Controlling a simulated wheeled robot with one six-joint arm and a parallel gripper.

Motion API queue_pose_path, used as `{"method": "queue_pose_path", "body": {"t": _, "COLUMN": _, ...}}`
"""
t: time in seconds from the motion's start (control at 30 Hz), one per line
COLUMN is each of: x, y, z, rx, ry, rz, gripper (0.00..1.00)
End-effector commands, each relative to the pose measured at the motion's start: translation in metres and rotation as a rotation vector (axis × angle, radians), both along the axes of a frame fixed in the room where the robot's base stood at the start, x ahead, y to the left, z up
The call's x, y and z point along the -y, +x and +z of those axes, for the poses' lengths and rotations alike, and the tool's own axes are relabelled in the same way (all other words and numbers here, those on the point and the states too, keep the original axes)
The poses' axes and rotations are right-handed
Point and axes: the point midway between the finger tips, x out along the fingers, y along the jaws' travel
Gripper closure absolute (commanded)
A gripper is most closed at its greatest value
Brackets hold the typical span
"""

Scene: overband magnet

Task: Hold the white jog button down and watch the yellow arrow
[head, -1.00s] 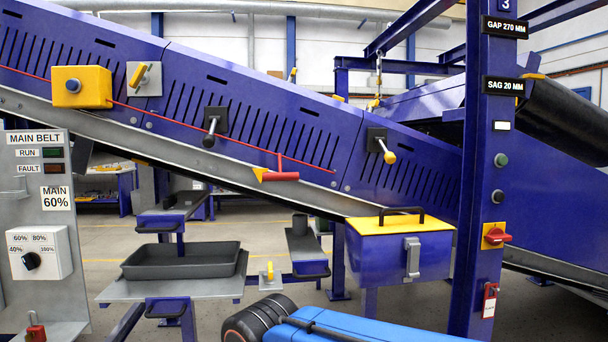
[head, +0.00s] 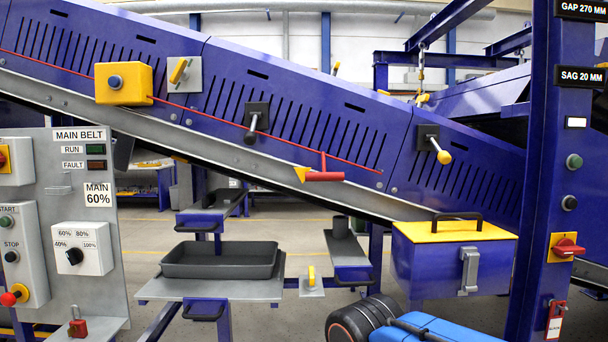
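A small white rectangular piece (head: 576,122) sits on the blue post at the right, above a green button (head: 574,161) and a black button (head: 569,202). It may be the white jog button, but I cannot tell for sure. A yellow arrow-like triangle (head: 301,174) points at the left end of a red cylinder (head: 324,176) on the lower edge of the sloping conveyor frame. My gripper is not in view; only a black and blue part of my arm shows at the bottom.
The blue post (head: 540,230) carries signs GAP 270 MM and SAG 20 MM and a red rotary switch (head: 568,249). A blue box with a yellow lid (head: 455,231) stands left of it. A grey tray (head: 218,260) and MAIN BELT panel (head: 88,210) are further left.

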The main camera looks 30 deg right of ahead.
Motion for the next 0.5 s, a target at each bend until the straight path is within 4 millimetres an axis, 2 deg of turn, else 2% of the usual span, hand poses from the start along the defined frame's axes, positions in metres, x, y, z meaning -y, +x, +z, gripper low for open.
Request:
{"method": "queue_pose_path", "body": {"t": 0.1, "x": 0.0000, "y": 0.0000, "z": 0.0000, "rx": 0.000, "ry": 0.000, "rz": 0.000, "gripper": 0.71}}
{"method": "queue_pose_path", "body": {"t": 0.2, "x": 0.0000, "y": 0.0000, "z": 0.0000, "rx": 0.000, "ry": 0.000, "rz": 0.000, "gripper": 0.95}}
{"method": "queue_pose_path", "body": {"t": 0.23, "x": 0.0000, "y": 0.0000, "z": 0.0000, "rx": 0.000, "ry": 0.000, "rz": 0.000, "gripper": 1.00}}
{"method": "queue_pose_path", "body": {"t": 0.5, "x": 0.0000, "y": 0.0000, "z": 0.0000, "rx": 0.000, "ry": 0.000, "rz": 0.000, "gripper": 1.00}}
